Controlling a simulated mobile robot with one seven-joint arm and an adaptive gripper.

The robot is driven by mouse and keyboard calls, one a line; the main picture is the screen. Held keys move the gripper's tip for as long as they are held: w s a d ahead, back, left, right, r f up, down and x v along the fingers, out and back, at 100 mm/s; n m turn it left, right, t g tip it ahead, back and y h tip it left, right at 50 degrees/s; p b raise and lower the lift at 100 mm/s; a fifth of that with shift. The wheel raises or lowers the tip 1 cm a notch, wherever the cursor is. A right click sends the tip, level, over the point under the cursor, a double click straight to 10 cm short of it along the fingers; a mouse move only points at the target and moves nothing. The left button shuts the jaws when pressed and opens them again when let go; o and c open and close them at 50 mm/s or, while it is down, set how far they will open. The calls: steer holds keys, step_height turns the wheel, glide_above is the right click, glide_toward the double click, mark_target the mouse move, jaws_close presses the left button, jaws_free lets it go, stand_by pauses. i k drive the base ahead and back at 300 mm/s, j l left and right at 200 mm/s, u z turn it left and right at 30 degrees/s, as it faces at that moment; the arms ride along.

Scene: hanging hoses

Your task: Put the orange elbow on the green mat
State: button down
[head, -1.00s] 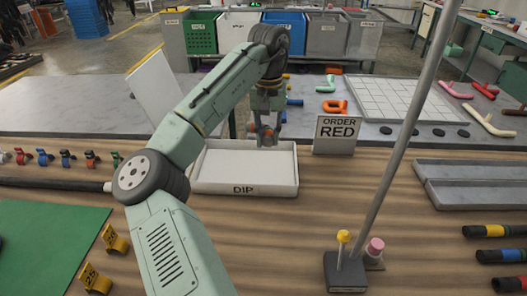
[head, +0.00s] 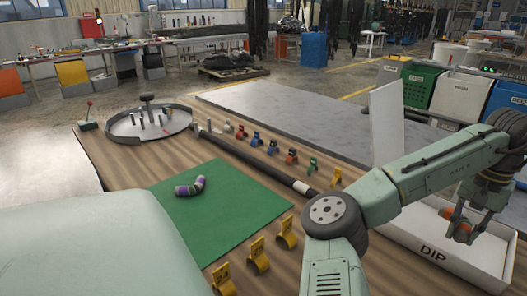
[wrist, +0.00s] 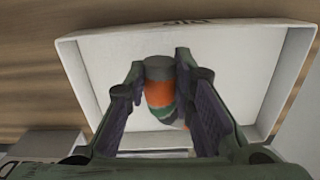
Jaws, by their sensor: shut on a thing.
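My gripper (head: 457,222) is shut on the orange elbow (head: 464,232) above the white DIP tray (head: 425,258). In the wrist view, the elbow (wrist: 158,93) sits between the two fingers, with a grey end and a green band; its lower part is partly hidden. The tray floor lies behind it. The green mat (head: 240,222) lies on the wooden bench, left of my arm in the head view. A purple and grey elbow (head: 190,187) lies on its left part. My body covers the mat's near left corner.
Yellow numbered clips (head: 257,254) stand along the mat's near right edge. A dark rod (head: 255,160) and several coloured clamps (head: 272,147) lie beyond the mat. A round grey tray with pegs (head: 150,125) is at the far left. A white panel (head: 386,125) stands behind my arm.

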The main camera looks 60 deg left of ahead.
mark_target(223, 216)
steer(key=k+j+u, duration=0.4)
steer(key=i+l+u, duration=0.1)
steer(key=u, duration=1.05)
